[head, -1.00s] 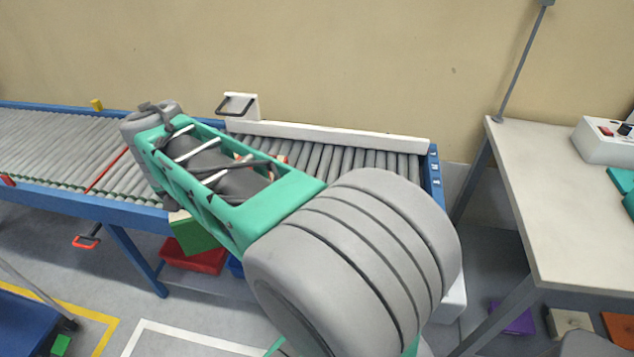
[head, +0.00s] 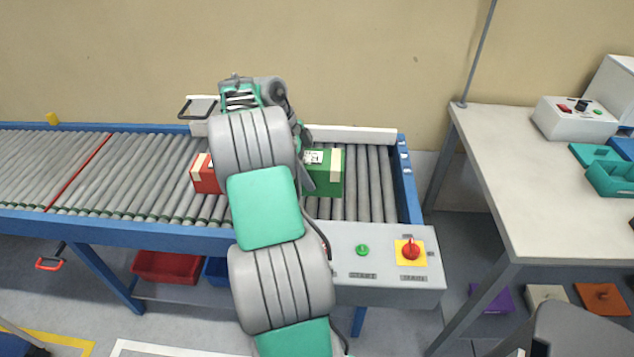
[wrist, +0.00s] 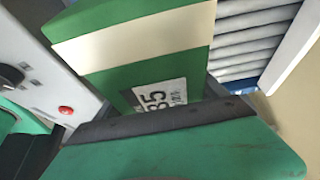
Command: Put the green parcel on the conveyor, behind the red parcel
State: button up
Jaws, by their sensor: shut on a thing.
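The green parcel (head: 328,178), with a cream band and a white label, is over the right part of the roller conveyor (head: 120,172). Whether it touches the rollers I cannot tell. My gripper (head: 306,172) is shut on it, mostly hidden by my arm in the head view. In the wrist view the green parcel (wrist: 150,55) is against the dark finger pad (wrist: 160,122). The red parcel (head: 204,175) sits on the rollers to the left, partly hidden by my arm. A gap between the parcels is covered by the arm.
A white guide rail (head: 350,134) runs along the conveyor's back edge. A control box (head: 385,265) with a green button and red knob stands at the front right. A worktable (head: 490,165) is at right. Rollers left of the red parcel are clear.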

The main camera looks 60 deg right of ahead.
jog(key=s+d, duration=0.1)
jog(key=d+f, duration=0.1)
jog(key=d, duration=0.1)
jog(key=s+d+f, duration=0.1)
jog(key=shift+s+d+p, duration=0.3)
jog(key=shift+d, duration=0.05)
jog(key=d+f, duration=0.1)
jog(key=f, duration=0.1)
jog(key=s+d+f, duration=0.1)
jog(key=d+f, duration=0.1)
jog(key=s+d+f, duration=0.1)
jog(key=f, duration=0.1)
jog(key=shift+s+d, duration=0.2)
jog(key=shift+d, duration=0.2)
jog(key=shift+s+d+f+p, duration=0.1)
jog(key=shift+f+p, duration=0.1)
jog(key=shift+f, duration=0.7)
jog(key=shift+d+f+p, duration=0.1)
jog(key=shift+f+p, duration=0.05)
jog(key=shift+f, duration=0.75)
jog(key=shift+f, duration=0.1)
jog(key=o, duration=1.9)
jog(key=shift+f, duration=0.1)
jog(key=shift+o, duration=0.2)
